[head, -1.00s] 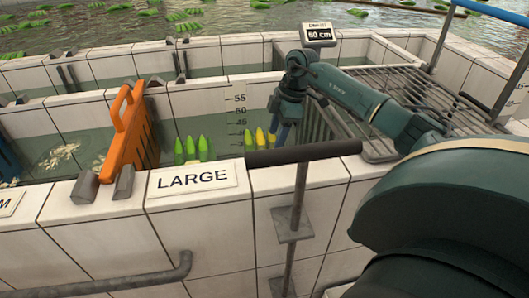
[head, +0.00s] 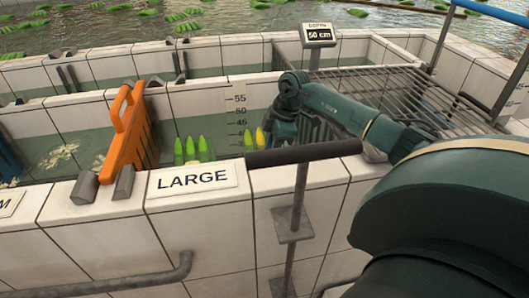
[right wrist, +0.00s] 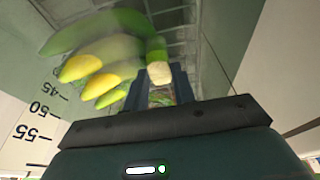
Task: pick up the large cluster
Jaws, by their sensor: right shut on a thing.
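A banana-like cluster with green bodies and yellow tips (right wrist: 85,68) shows partly blurred in the right wrist view. Its pale cut stem end (right wrist: 158,73) is at the fingers of my right gripper (right wrist: 160,92), which is shut on it. In the head view its yellow tips (head: 259,138) show at the water in the basin, left of my right gripper (head: 280,131); the rest is hidden. Several green tips (head: 192,149) stand further left, behind the LARGE sign (head: 193,179). My left gripper is not in view.
An orange gate (head: 124,135) stands left of the green tips. A dark-topped post (head: 303,151) rises in front of the basin. A metal grate (head: 425,88) lies at the right.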

